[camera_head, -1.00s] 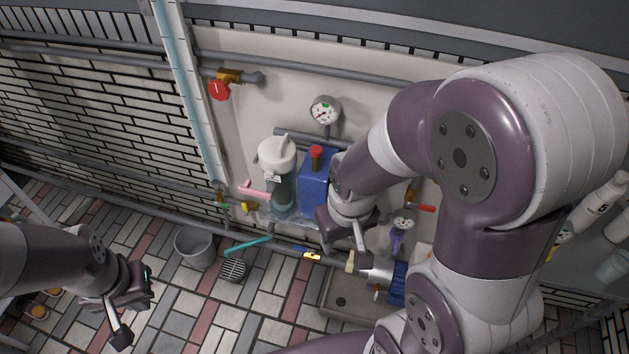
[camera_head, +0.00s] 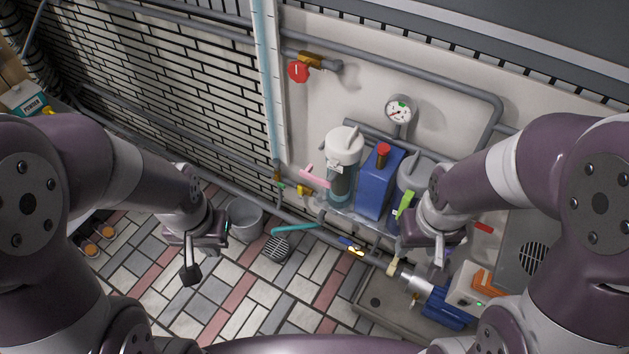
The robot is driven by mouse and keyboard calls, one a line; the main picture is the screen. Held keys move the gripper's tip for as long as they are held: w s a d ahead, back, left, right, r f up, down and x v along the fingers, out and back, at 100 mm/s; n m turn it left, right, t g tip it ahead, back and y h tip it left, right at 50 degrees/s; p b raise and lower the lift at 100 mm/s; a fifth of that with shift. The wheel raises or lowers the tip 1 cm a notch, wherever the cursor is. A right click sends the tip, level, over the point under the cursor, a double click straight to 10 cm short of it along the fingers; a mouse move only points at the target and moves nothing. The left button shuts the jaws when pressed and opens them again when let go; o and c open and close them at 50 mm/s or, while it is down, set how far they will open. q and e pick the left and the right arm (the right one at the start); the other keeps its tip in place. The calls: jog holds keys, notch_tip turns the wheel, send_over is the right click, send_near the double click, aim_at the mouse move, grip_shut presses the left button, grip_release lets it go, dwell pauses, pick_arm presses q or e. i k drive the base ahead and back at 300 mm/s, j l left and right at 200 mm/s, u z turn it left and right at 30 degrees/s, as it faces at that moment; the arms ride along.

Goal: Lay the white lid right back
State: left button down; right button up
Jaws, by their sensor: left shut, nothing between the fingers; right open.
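A white lid (camera_head: 345,143) with a raised handle sits on top of a clear canister (camera_head: 342,183) on the wall shelf. A second canister (camera_head: 414,174) with a pale top stands to its right, partly hidden by my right arm. My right gripper (camera_head: 440,250) is below and right of both canisters, in front of the shelf, open; its fingers are partly hidden by its own body. My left gripper (camera_head: 190,273) is shut and empty over the tiled floor, left of and well below the white lid. Neither gripper touches the lid.
A blue box with a red cap (camera_head: 378,182) stands between the canisters. A pink lever (camera_head: 313,176) and yellow valve (camera_head: 305,190) are left of the shelf. A grey bucket (camera_head: 244,218) and a blue motor pump (camera_head: 440,308) stand low. A gauge (camera_head: 399,111) and pipes line the wall.

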aim_at(343, 145)
jog(key=i+z, duration=0.45)
jog(key=i+j+z, duration=0.2)
jog(key=z, duration=0.3)
jog(key=i+j, duration=0.05)
jog(key=i, duration=0.05)
